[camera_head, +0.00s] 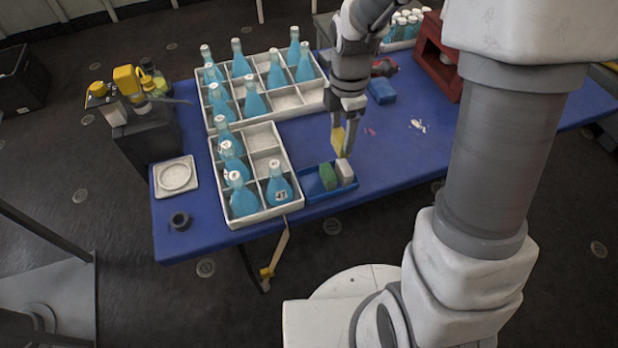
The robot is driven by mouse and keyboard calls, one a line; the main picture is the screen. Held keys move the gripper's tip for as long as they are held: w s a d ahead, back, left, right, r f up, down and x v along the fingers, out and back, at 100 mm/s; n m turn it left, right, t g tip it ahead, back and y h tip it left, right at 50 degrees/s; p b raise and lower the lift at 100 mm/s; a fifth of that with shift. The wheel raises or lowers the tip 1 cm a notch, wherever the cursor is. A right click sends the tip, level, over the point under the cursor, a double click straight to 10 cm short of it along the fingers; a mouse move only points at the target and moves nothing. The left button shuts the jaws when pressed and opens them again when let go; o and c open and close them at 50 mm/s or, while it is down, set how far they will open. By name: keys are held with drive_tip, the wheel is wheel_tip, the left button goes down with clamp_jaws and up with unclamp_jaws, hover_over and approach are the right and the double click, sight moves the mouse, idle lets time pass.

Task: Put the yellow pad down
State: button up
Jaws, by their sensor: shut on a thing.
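My gripper (341,118) points down over the blue table (400,150), near its front edge. It is shut on the yellow pad (338,140), which hangs upright from the fingers. Just below is a shallow blue tray (313,190) holding a green pad (328,176) and a white-grey pad (344,172) side by side, with bare room at its left. The yellow pad is above or just behind the green and white pads. I cannot tell whether it touches them.
White divided crates (290,207) with bottles of blue liquid stand left of the tray. A blue block (381,91) and a red box (437,58) are farther back. Pink and white scraps (417,124) lie right. A square white dish (175,177) and dark ring (180,221) are far left.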

drive_tip(key=s+a+f, duration=0.1)
drive_tip(key=a, duration=0.1)
drive_tip(key=s+a+f+b, duration=0.1)
drive_tip(key=a+f, duration=0.1)
drive_tip(key=s+a+f, duration=0.2)
drive_tip(key=a, duration=0.1)
drive_tip(key=shift+f+b, duration=0.85)
drive_tip(key=shift+f, duration=1.05)
drive_tip(key=shift+d, duration=0.1)
drive_tip(key=shift+f, duration=0.2)
drive_tip(key=o, duration=1.5)
drive_tip(key=shift+c, duration=0.2)
